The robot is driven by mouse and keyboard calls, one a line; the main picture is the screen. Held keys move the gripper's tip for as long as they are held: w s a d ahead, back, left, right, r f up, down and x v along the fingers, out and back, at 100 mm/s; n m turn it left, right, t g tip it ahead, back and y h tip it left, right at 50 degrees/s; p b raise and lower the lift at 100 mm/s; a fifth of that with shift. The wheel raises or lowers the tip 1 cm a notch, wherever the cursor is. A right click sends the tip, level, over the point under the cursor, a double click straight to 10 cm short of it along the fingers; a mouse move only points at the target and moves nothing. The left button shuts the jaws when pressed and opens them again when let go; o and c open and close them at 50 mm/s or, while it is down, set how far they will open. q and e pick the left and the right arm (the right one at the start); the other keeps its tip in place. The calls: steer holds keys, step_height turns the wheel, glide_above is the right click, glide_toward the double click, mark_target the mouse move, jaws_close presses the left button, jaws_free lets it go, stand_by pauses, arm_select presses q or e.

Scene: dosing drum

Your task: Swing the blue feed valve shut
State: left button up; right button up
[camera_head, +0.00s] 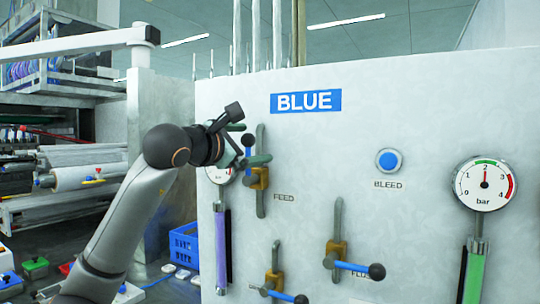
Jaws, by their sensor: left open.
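The feed valve (258,179) is a brass body on a short vertical pipe, above the FEED label, on the pale panel under the BLUE sign. Its lever stands upright, in line with the pipe, and ends in a dark blue knob (248,140). My left gripper (248,146) is at the lever, with its fingers apart around the knob area. I cannot tell whether a finger touches the lever. The gripper hides part of the lever. My right gripper is not in view.
Two more brass valves with blue-knobbed levers pointing right sit lower: the flush valve (336,250) and another (274,281). A blue bleed button (388,160) and a gauge (484,185) are to the right. A second gauge (219,174) is partly hidden by my gripper.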

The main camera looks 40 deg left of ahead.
arm_select(q)
steer(key=shift+w+d+f, duration=0.1)
steer(key=shift+d+f, duration=0.05)
steer(key=shift+d, duration=0.5)
steer(key=shift+w+d+f, duration=0.1)
steer(key=shift+d+f, duration=0.05)
steer(key=shift+d, duration=0.45)
steer(key=shift+w+d+f, duration=0.1)
steer(key=shift+d+f, duration=0.2)
steer(key=shift+d, duration=0.3)
steer(key=shift+d+f, duration=0.3)
steer(key=shift+d, duration=0.25)
steer(key=shift+w+d+f+b, duration=0.1)
steer(key=shift+d+f+b, duration=0.6)
steer(key=shift+d+b, duration=0.15)
steer(key=shift+d+f+b, duration=0.7)
steer(key=shift+f+b, duration=0.1)
steer(key=shift+f, duration=0.2)
steer(key=shift+w+d+f+b, duration=0.1)
steer(key=shift+d+f+b, duration=0.1)
steer(key=shift+f+b, duration=0.35)
steer(key=shift+d+f+b, duration=0.15)
steer(key=shift+f+b, duration=0.25)
steer(key=shift+f, duration=0.15)
steer(key=shift+f+b, duration=1.1)
steer(key=shift+f, duration=0.05)
steer(key=shift+a+r, duration=0.1)
steer(key=shift+r, duration=0.1)
